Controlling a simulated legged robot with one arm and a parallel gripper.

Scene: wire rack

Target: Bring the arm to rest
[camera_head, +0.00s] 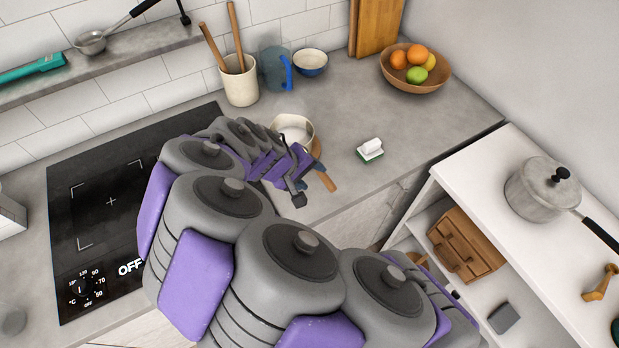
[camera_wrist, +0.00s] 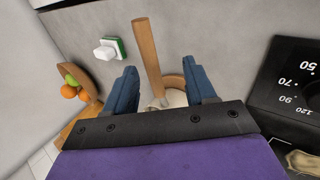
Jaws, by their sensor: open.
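My arm reaches from the bottom of the head view over the cooktop (camera_head: 110,200) towards the counter (camera_head: 350,100). My gripper (camera_head: 299,186) is at the counter's front edge, beside a light saucepan (camera_head: 294,127) with a wooden handle (camera_head: 326,180). In the wrist view my gripper (camera_wrist: 159,66) is open, with its two blue fingers apart. The wooden handle (camera_wrist: 147,50) shows between the fingers in that view, and the saucepan (camera_wrist: 174,98) is partly hidden behind the gripper. I cannot tell whether the fingers touch the handle.
A sponge (camera_head: 370,151) lies right of the saucepan. A fruit bowl (camera_head: 415,80), a utensil crock (camera_head: 239,85), a blue-handled jug (camera_head: 275,70) and a small bowl (camera_head: 310,62) stand farther back. A white shelf unit (camera_head: 490,175) with a lidded pot (camera_head: 542,190) is at right.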

